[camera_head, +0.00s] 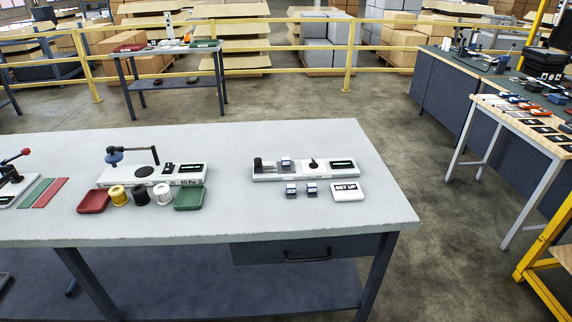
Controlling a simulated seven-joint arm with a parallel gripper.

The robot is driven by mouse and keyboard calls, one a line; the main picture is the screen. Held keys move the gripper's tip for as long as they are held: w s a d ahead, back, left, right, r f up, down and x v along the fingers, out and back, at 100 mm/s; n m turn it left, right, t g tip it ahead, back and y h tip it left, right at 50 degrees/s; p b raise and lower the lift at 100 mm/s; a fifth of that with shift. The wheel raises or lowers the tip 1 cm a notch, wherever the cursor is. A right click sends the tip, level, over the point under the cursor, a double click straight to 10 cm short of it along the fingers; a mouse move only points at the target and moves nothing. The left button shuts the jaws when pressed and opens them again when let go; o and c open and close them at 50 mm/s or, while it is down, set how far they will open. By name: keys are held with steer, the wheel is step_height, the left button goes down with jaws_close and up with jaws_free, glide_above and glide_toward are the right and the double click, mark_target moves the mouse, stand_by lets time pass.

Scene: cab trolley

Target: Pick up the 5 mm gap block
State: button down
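Two small grey-blue blocks, a left one (291,190) and a right one (311,188), stand side by side on the pale grey table (230,220), in front of a long white fixture (325,172). A third similar block (286,163) sits on the fixture, left of its middle. Any size markings are too small to read, so I cannot tell which one is the 5 mm gap block. My gripper is not in view.
The table's front right is clear.

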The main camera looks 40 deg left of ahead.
stand_by(0.3)
steer(key=c, duration=0.6)
jaws_free()
steer(key=shift+c, duration=0.2)
